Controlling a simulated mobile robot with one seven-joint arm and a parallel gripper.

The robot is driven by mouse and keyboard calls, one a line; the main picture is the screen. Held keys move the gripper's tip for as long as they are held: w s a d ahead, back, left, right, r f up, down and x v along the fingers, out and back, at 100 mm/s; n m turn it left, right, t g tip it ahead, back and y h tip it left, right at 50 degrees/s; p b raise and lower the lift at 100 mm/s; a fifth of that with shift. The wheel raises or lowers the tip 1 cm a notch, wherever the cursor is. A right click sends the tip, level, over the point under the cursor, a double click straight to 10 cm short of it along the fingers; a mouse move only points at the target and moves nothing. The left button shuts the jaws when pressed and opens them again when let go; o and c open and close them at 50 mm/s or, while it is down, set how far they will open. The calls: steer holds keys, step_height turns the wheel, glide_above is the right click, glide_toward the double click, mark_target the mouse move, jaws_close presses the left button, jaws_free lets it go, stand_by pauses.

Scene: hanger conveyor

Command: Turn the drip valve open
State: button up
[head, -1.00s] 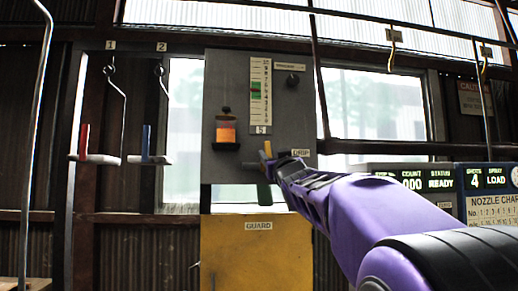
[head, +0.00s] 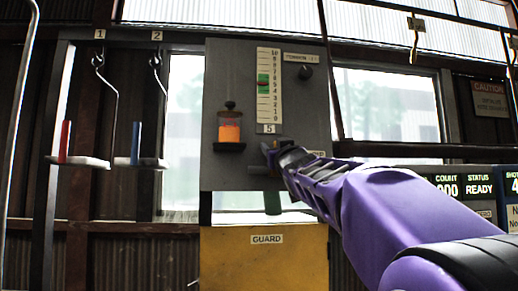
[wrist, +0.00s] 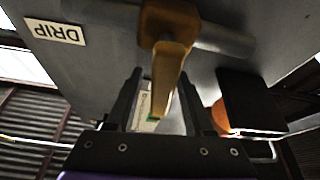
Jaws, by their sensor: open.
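The drip valve has an amber lever handle (wrist: 170,65) on a grey pipe (wrist: 225,40), beside the DRIP label (wrist: 53,31) in the wrist view. My gripper (wrist: 163,78) is open, with one finger on each side of the lever. The lever's free end points down between the fingers; I cannot tell whether either finger touches it. In the head view my gripper (head: 272,152) is at the lower right of the grey panel (head: 225,75) and hides most of the valve.
An orange-filled bottle (head: 229,128) stands on a small black shelf left of the valve. A scale with a green band (head: 264,85) and a dark knob (head: 306,72) are above. A yellow guard (head: 265,270) is below. Hangers carrying trays (head: 85,161) hang at the left.

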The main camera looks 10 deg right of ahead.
jaws_close()
stand_by(0.3)
stand_by(1.2)
